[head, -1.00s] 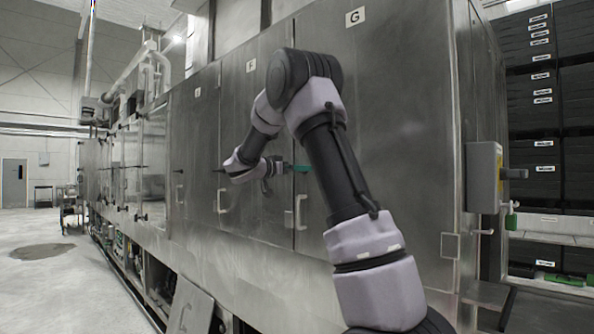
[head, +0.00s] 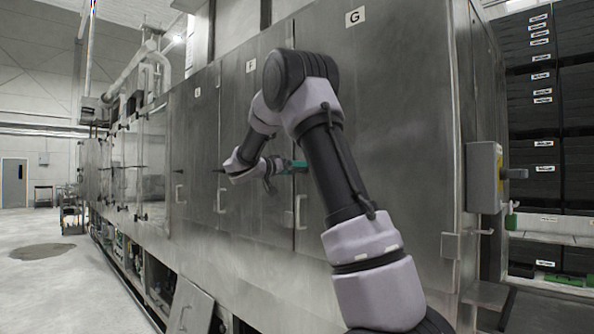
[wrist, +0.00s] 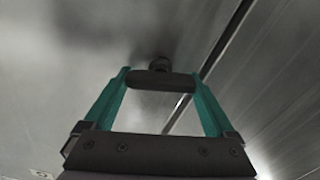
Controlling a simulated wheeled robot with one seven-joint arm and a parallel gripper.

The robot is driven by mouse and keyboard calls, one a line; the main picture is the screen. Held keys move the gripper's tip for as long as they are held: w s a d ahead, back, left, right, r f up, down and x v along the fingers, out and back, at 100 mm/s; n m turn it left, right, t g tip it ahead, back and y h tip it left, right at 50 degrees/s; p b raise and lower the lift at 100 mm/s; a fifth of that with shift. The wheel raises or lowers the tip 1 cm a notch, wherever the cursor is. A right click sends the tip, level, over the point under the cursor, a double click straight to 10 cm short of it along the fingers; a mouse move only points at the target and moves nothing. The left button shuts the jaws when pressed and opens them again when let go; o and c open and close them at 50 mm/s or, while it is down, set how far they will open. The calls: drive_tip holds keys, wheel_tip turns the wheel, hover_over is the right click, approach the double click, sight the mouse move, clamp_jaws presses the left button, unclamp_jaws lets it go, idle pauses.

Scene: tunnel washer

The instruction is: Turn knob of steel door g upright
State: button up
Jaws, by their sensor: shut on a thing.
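Steel door G (head: 400,120) is the large brushed panel under the G label (head: 355,16), shut in the head view. Its knob is a dark bar (wrist: 160,82) on a short round stem (wrist: 160,63) in the wrist view. The bar lies crosswise between the two green fingertips. My gripper (wrist: 160,76) is shut on the knob, with one fingertip at each end of the bar. In the head view the green fingers of my gripper (head: 298,166) reach the door's left side, and my arm hides the knob there.
A pale handle (head: 301,212) sits below the gripper near the door seam. Door F (head: 262,120) is to the left with its own handle (head: 221,202). A grey switch box (head: 484,178) projects at the right corner. Floor (head: 60,290) at left is clear.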

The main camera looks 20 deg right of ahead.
drive_tip(key=n, duration=0.3)
drive_tip(key=shift+n, duration=0.4)
drive_tip(key=n, duration=0.3)
drive_tip(key=shift+w+a+f+n, duration=0.1)
drive_tip(key=shift+n, duration=0.2)
drive_tip(key=n, duration=0.3)
drive_tip(key=shift+n, duration=0.3)
drive_tip(key=shift+f+n, duration=0.15)
drive_tip(key=shift+n, duration=1.55)
drive_tip(key=o, duration=1.1)
drive_tip(key=shift+c, duration=0.2)
drive_tip(key=v, duration=1)
drive_tip(key=shift+a, duration=0.35)
